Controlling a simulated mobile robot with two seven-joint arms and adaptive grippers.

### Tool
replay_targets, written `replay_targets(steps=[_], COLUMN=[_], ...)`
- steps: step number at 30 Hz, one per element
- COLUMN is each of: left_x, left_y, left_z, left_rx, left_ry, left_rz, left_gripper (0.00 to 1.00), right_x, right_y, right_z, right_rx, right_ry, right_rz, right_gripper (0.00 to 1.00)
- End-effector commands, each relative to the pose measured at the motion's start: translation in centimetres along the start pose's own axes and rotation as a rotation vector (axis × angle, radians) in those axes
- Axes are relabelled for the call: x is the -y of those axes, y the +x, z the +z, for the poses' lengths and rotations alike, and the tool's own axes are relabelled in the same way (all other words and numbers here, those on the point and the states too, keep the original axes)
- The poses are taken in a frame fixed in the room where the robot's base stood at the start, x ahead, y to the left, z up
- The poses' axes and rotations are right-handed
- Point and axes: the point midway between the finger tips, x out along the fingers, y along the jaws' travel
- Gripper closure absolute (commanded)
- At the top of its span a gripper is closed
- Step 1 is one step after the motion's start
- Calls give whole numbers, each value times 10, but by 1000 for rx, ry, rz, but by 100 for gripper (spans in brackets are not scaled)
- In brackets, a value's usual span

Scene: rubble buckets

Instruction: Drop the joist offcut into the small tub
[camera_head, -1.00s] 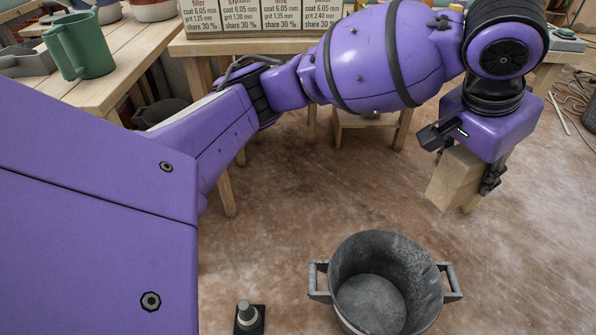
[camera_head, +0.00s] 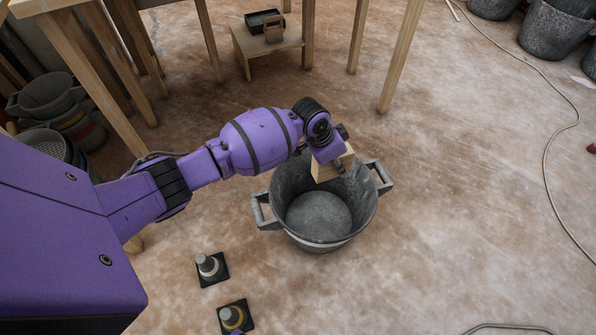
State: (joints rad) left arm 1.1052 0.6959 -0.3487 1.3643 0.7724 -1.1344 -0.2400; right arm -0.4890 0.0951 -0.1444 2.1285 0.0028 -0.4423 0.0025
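The joist offcut (camera_head: 326,172), a pale wooden block, is held in my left gripper (camera_head: 334,167). The gripper is shut on it, though its fingers are small and partly hidden. The offcut overlaps the far inside wall of a grey two-handled tub (camera_head: 284,187) on the floor. It appears to hang over the tub's opening; its exact height above the rim is hard to tell. The tub stands upright, and its visible bottom is empty.
Stacked buckets (camera_head: 57,101) stand at left, more buckets (camera_head: 548,38) at top right. A cable (camera_head: 551,180) crosses the floor at right.

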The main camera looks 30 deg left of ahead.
Motion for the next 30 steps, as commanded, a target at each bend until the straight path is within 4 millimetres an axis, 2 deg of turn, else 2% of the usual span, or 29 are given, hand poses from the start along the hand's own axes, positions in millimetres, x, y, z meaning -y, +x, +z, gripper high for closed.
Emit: replay_targets(steps=[3, 6, 14, 22, 30], left_x=[-2, -2, -2, -2, -1], left_y=[16, 23, 39, 70, 80], left_z=[16, 22, 30, 43, 46], left_rx=[-2, -5, -3, -1, -5], left_ry=[21, 34, 37, 36, 37], left_rz=[10, 12, 14, 14, 12], left_gripper=[97, 97, 97, 97, 97], right_x=[0, 0, 0, -2, -3], right_y=[0, 1, 11, 33, 41], right_z=[0, 0, 7, 19, 10], right_rx=[-1, 0, 11, 31, 20], right_ry=[0, 0, -2, -23, -49], right_rz=[0, 0, -1, -7, -15], right_gripper=[60, 60, 60, 60, 60])
